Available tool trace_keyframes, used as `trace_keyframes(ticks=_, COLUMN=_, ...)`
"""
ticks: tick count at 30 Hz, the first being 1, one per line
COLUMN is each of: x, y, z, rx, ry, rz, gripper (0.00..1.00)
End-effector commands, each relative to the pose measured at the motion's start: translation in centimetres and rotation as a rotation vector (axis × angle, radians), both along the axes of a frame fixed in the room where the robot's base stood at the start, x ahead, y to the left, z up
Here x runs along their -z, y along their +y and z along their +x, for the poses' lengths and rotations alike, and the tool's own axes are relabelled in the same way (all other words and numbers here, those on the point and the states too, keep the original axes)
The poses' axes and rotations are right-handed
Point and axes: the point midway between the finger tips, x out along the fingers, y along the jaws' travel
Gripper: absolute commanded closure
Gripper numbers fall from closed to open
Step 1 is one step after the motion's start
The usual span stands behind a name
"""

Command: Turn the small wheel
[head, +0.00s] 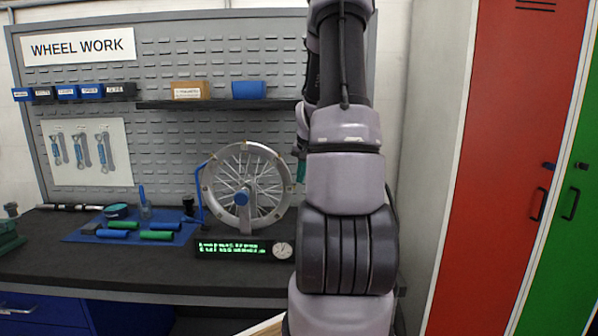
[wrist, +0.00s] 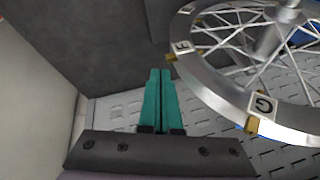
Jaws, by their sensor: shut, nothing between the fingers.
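The small spoked wheel (head: 246,185) stands upright in a stand on the workbench, with a silver rim and a blue hub. In the wrist view the wheel (wrist: 222,92) fills the upper right, with brass-coloured pieces and lettered white tags along its rim. My gripper (wrist: 160,72) has teal fingers that are closed together and empty. The fingertips are beside the rim, to its left in the wrist view, with a visible gap in the picture. In the head view my arm hides most of the gripper; only a bit of teal shows just right of the wheel.
A display box (head: 232,249) with green text and a round dial (head: 283,250) sit below the wheel. A blue mat (head: 75,236) with tools lies to the left. A pegboard (head: 225,120) stands behind. A red locker (head: 505,170) is at right.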

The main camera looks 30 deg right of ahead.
Motion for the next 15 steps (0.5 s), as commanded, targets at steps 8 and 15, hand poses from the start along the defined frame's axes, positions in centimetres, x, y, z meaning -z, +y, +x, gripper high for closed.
trace_keyframes(ticks=8, x=1.8, y=-0.6, z=-0.4, rx=0.007, ry=-0.030, rz=0.047, gripper=1.00)
trace_keyframes(ticks=15, x=3.5, y=-0.8, z=-0.5, rx=0.007, ry=-0.079, rz=0.123, gripper=1.00)
